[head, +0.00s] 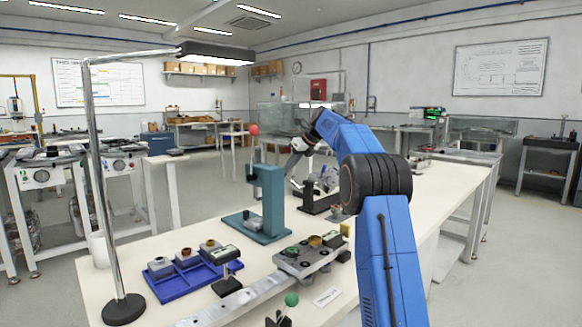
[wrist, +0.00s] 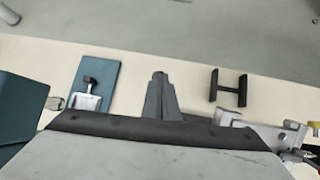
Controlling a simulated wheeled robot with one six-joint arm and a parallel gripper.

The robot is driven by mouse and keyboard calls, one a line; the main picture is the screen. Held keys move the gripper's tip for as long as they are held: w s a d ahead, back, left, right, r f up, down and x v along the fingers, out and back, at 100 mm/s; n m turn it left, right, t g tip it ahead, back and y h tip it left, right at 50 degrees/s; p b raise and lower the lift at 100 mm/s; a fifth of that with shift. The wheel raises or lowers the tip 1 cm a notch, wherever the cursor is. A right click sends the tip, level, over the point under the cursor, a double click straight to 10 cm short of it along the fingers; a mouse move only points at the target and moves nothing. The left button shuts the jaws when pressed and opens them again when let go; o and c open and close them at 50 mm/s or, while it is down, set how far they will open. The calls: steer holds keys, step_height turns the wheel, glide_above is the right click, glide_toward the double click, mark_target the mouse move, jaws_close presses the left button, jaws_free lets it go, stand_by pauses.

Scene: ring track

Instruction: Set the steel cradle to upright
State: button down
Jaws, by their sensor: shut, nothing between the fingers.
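A grey metal piece, which looks like the steel cradle (head: 325,180), sits on a dark stand (head: 318,203) on the far part of the bench. I cannot tell its tilt clearly. In the wrist view a grey metal part (wrist: 262,132), likely the same cradle, shows at the lower right, partly hidden by my gripper's body. My gripper (wrist: 159,76) is shut and empty above the bench, left of that part and apart from it. In the head view my gripper (head: 291,178) hangs near the left side of the cradle, small and partly hidden by my arm.
A teal press (head: 268,200) stands left of my gripper. A teal plate with a clamp (wrist: 94,88) and a black H-shaped piece (wrist: 229,88) flank my fingers. A blue tray (head: 180,283), a lamp (head: 122,309) and a metal fixture (head: 308,260) occupy the near bench.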

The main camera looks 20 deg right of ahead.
steer(key=shift+x, duration=0.9)
steer(key=shift+w+f, duration=0.6)
steer(key=shift+f, duration=0.2)
steer(key=shift+a+f, duration=0.1)
steer(key=shift+f, duration=0.05)
steer(key=v, duration=1.7)
steer(key=shift+r, duration=0.3)
steer(key=shift+s, duration=0.15)
